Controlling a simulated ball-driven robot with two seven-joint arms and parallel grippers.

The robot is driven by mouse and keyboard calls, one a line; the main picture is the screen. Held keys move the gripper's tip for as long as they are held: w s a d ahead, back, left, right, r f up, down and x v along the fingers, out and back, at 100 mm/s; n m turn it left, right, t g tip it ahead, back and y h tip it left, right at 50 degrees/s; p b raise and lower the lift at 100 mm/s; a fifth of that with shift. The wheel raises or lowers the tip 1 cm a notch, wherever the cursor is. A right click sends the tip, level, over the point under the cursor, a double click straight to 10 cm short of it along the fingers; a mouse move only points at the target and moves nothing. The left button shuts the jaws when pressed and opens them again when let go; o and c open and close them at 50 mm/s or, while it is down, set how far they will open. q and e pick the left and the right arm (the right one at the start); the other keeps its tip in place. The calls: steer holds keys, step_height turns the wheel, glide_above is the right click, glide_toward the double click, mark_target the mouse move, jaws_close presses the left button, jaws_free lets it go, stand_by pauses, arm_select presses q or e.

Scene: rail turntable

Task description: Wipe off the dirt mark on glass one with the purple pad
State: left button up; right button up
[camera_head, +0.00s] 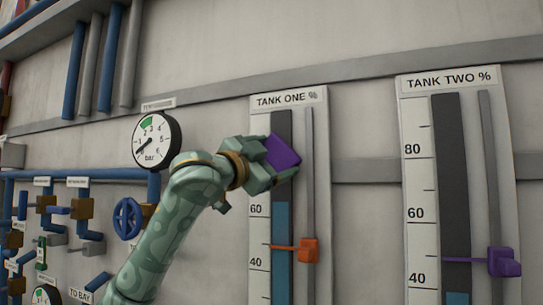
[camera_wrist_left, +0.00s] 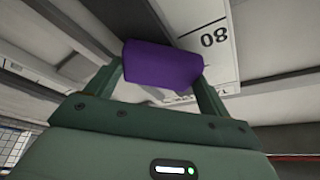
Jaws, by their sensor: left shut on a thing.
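The purple pad (camera_head: 281,152) is held between the fingers of my left gripper (camera_head: 268,165), in front of the tank one gauge. In the left wrist view the pad (camera_wrist_left: 163,64) sits between the two fingertips of the left gripper (camera_wrist_left: 162,78). The glass of tank one (camera_head: 282,235) is a dark vertical strip with a blue column in its lower part. The pad and gripper cover part of the glass above the 60 mark. I see no dirt mark on the part of the glass that shows. I cannot tell whether the pad touches the glass. My right gripper is not in view.
An orange pointer (camera_head: 308,250) sticks out on the tank one slider. The tank two gauge (camera_head: 417,185) with a purple pointer (camera_head: 502,262) is to the right. A round dial (camera_head: 157,139) and a blue valve wheel (camera_head: 127,218) are to the left.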

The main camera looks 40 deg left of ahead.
mark_target(276, 140)
arm_select(q)
steer(key=shift+r+p, duration=1.65)
steer(key=shift+p, duration=0.3)
steer(key=shift+r, duration=3.1)
steer(key=shift+s+d+f, duration=0.1)
steer(key=shift+s+d, duration=0.1)
steer(key=shift+s, duration=0.3)
steer(key=s, duration=0.2)
steer(key=s+d+b, duration=0.1)
steer(key=s, duration=0.1)
steer(key=shift+s+d, duration=0.2)
steer(key=shift+s, duration=0.1)
steer(key=shift+w, duration=0.1)
